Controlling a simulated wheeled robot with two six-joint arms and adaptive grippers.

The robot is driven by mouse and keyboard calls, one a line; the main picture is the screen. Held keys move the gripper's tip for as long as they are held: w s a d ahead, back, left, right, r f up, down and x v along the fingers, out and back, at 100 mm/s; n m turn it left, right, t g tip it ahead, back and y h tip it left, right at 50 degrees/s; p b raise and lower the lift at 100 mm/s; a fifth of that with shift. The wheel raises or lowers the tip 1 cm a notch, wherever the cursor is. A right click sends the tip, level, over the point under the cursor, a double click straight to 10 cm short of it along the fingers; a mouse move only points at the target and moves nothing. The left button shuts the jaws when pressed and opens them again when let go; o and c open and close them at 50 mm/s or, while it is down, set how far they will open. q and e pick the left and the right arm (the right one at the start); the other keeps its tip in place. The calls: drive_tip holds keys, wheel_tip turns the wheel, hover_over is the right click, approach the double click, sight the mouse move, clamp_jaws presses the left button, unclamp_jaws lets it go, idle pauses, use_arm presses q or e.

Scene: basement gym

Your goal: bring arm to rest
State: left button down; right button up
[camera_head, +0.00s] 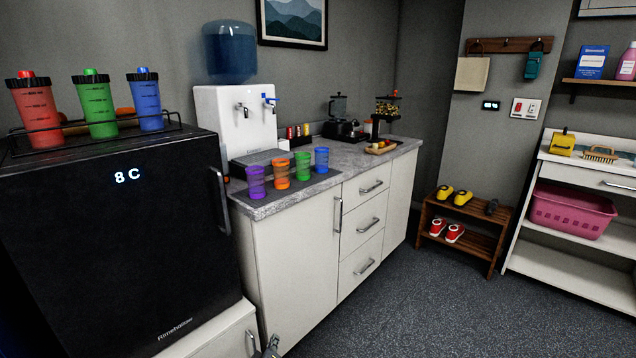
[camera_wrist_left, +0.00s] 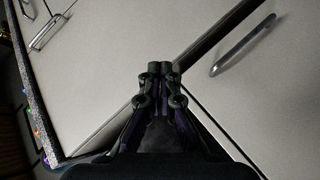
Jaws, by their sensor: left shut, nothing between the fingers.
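My left gripper (camera_wrist_left: 160,70) fills the lower middle of the left wrist view. Its fingers are together with nothing between them. White cabinet fronts (camera_wrist_left: 95,75) lie beyond it, with a metal handle (camera_wrist_left: 243,45) to its right. In the head view only a small grey part of my left gripper (camera_head: 270,348) shows at the bottom edge, in front of the white cabinets (camera_head: 295,265). My right gripper is in neither view.
A black fridge (camera_head: 110,240) stands at the left with several shaker bottles in a rack on top. The counter (camera_head: 330,180) holds a water dispenser (camera_head: 235,120) and several coloured cups. A shoe rack (camera_head: 465,230) stands at the back right. The floor (camera_head: 430,310) at right is clear.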

use_arm(q)
drive_tip(key=s+a+f+m+g+h, duration=0.1)
drive_tip(key=s+a+f+m+g, duration=0.25)
drive_tip(key=s+f, duration=0.7)
drive_tip(key=s+a+f+m+g, duration=0.3)
drive_tip(key=s+f, duration=0.5)
drive_tip(key=s, duration=0.6)
drive_tip(key=s+a+f+m+g+y, duration=0.1)
drive_tip(key=s+a+f+m+g, duration=0.15)
drive_tip(key=s, duration=0.85)
drive_tip(key=s+a+f+m+g+y, duration=0.1)
drive_tip(key=s+a+f+m+g, duration=0.2)
drive_tip(key=s, duration=0.7)
drive_tip(key=s+r+p, duration=1.1)
drive_tip(key=r+p, duration=0.2)
drive_tip(key=p, duration=0.7)
drive_tip(key=shift+s+a+n+g, duration=0.35)
drive_tip(key=shift+a+n+g, duration=0.05)
drive_tip(key=shift+a, duration=0.05)
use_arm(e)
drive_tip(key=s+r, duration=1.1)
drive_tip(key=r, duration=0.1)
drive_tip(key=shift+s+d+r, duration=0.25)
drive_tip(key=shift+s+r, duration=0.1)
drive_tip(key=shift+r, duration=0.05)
